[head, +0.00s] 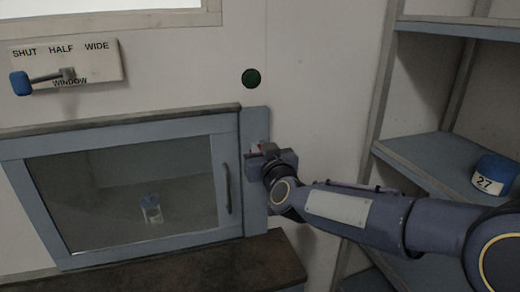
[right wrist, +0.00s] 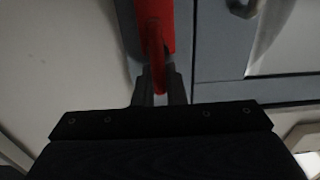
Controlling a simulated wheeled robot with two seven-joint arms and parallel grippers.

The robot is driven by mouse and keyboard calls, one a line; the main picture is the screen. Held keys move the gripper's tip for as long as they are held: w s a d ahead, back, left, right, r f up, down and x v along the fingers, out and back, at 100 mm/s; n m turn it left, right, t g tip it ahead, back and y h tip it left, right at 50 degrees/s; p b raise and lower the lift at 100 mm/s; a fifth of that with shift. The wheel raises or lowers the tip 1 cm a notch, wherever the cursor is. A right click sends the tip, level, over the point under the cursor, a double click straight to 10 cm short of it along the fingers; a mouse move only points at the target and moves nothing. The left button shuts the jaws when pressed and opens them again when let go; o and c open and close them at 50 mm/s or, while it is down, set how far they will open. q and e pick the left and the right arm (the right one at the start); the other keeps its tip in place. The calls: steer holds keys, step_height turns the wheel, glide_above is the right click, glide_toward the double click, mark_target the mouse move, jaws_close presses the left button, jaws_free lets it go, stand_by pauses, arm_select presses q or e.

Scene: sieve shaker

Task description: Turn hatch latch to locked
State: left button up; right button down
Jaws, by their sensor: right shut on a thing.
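The hatch (head: 120,190) is a grey-blue framed pane, closed in its frame, with a vertical handle (head: 227,188) at its right side. The red hatch latch (head: 256,148) sits on the frame post right of the hatch, mostly hidden by my right gripper (head: 259,157). In the right wrist view the latch (right wrist: 154,25) is a red bar with a narrower red part reaching down between my fingers. My right gripper (right wrist: 159,92) is shut on that red part. Any latch markings are hidden. My left gripper is not in view.
A window lever (head: 48,78) with a blue knob is on a plate marked SHUT, HALF, WIDE. A dark green button (head: 251,78) is above the latch. A blue-lidded jar (head: 151,210) stands behind the pane. Shelves (head: 425,150) at right hold a container labelled 27 (head: 494,178).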

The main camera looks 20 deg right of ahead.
steer(key=shift+d+m, duration=0.1)
steer(key=shift+m, duration=0.2)
steer(key=shift+d+f+m+b, duration=0.45)
steer(key=shift+m+b, duration=1.25)
steer(key=shift+m, duration=1.15)
steer(key=shift+d+f+m+b, duration=0.35)
steer(key=shift+m+b, duration=1.35)
steer(key=shift+m, duration=1.2)
steer(key=shift+d+f+m+b, duration=0.45)
steer(key=shift+m+b, duration=1.25)
steer(key=shift+m, duration=1.15)
steer(key=shift+a+f, duration=0.1)
steer(key=c, duration=1.5)
jaws_free()
